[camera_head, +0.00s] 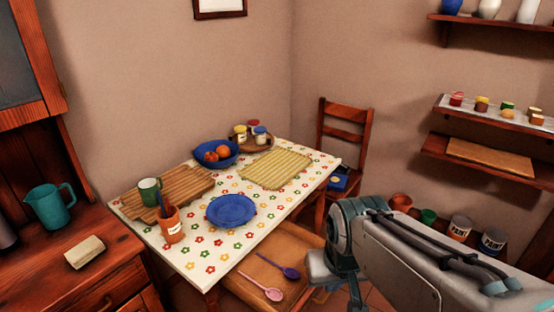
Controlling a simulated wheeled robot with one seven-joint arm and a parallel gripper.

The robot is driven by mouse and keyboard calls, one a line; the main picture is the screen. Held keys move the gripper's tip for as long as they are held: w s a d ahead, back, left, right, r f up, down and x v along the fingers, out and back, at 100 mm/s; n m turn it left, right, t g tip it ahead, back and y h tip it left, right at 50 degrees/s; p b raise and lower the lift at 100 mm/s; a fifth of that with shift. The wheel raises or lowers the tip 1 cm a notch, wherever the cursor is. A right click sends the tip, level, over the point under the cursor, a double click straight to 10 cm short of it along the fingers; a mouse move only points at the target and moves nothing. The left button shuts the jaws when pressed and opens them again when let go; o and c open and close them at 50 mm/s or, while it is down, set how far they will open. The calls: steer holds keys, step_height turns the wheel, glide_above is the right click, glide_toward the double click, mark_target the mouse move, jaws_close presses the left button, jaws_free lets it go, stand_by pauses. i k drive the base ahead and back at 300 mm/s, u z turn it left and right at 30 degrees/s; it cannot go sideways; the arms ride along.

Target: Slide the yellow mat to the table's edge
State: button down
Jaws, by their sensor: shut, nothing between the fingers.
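The yellow mat (276,169) is a striped, woven rectangle. It lies flat on the flower-patterned table (205,255), on the far right part of its top, a short way in from the right edge. Nothing lies on the mat. My arm (400,250) shows at the lower right, in front of and to the right of the table, apart from the mat. My gripper's fingers cannot be made out in this view.
A blue bowl of fruit (204,156) and a round tray with jars (238,144) stand close behind the mat. A blue plate (231,209), a cutting board (185,181), a green mug (149,192) and an orange pot (171,228) are nearer. A chair (345,146) stands at right.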

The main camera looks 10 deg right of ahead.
mark_target(272, 171)
steer(key=z, duration=1.15)
steer(key=i, duration=1.55)
steer(key=u, duration=0.35)
steer(key=i, duration=0.9)
steer(key=u, duration=1.3)
steer(key=i, duration=0.55)
steer(key=u, duration=0.5)
